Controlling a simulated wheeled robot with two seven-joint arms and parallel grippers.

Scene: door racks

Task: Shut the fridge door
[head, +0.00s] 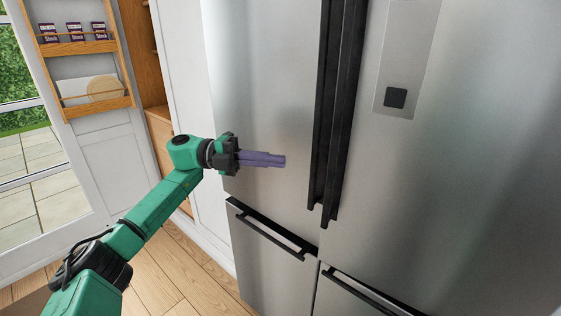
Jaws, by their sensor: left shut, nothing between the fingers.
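The steel fridge (470,190) fills the middle and right of the head view. Its left upper door (270,90) looks in line, or nearly so, with the right upper door (450,220); I cannot tell whether a small gap is left. Two long black upright handles (338,100) stand side by side where the doors meet. My left gripper (283,161) is in front of the lower part of the left door, its purple fingers together and empty, pointing right towards the handles. I cannot tell whether the fingertips touch the door. My right gripper is not in view.
Below are lower fridge fronts with black bar handles (270,232). A white door with wooden racks (85,45) holding several dark boxes stands at the left, near a glazed door. The wooden floor (160,275) at the lower left is clear.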

